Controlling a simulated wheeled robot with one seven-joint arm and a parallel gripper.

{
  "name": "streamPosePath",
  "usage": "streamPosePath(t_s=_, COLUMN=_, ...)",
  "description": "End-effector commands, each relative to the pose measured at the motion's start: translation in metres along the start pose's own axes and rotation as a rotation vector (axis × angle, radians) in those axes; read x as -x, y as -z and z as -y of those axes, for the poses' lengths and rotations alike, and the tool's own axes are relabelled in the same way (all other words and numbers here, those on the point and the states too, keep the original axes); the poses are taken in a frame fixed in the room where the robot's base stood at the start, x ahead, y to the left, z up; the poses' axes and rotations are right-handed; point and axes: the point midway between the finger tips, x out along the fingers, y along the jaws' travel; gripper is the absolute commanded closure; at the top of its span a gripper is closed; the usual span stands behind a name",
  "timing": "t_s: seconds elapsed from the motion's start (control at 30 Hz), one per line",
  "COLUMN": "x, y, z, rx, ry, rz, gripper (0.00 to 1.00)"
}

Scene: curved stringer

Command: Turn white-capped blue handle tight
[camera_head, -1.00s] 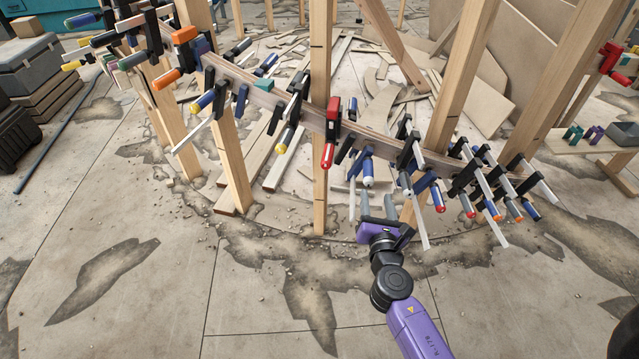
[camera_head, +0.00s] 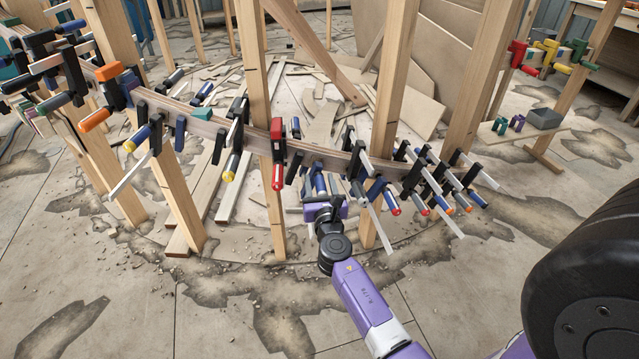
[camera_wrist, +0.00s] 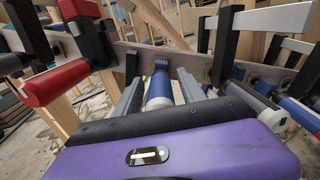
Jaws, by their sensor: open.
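The blue handle with a white cap (camera_wrist: 159,88) hangs from a clamp on the curved wooden stringer, in the middle of the wrist view. Its white end faces my purple gripper body. My gripper (camera_wrist: 160,80) is open, with one grey finger on each side of the handle. I cannot tell whether either finger touches it. In the head view my gripper (camera_head: 323,190) is at the stringer's underside, among the clamps right of the red one, and the blue handle (camera_head: 319,183) shows just above the gripper body.
A red clamp (camera_wrist: 62,82) is close on the left in the wrist view. A grey handle with a white cap (camera_wrist: 262,108) and more blue handles are close on the right. Wooden posts (camera_head: 262,120) hold the stringer (camera_head: 340,160). The floor in front is mostly clear.

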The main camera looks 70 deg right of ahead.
Motion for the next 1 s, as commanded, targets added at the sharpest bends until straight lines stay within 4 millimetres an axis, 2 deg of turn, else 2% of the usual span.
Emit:
streamPosePath(t_s=0.2, x=-0.0003, y=0.0003, z=0.0001, rx=0.0, ry=0.0, rz=-0.001, gripper=0.52)
streamPosePath(t_s=0.27, x=-0.0003, y=0.0003, z=0.0001, rx=0.0, ry=0.0, rz=-0.001, gripper=0.62)
streamPosePath(t_s=0.4, x=-0.0002, y=0.0003, z=0.0001, rx=0.0, ry=0.0, rz=-0.001, gripper=0.9)
streamPosePath(t_s=0.47, x=-0.0001, y=0.0003, z=0.0, rx=0.0, ry=0.0, rz=-0.001, gripper=1.0)
streamPosePath(t_s=0.77, x=0.0, y=0.0006, z=-0.0001, rx=-0.019, ry=-0.001, rz=0.0, gripper=1.0)
streamPosePath(t_s=1.0, x=0.0001, y=0.0013, z=-0.0001, rx=-0.125, ry=-0.001, rz=0.0, gripper=1.0)
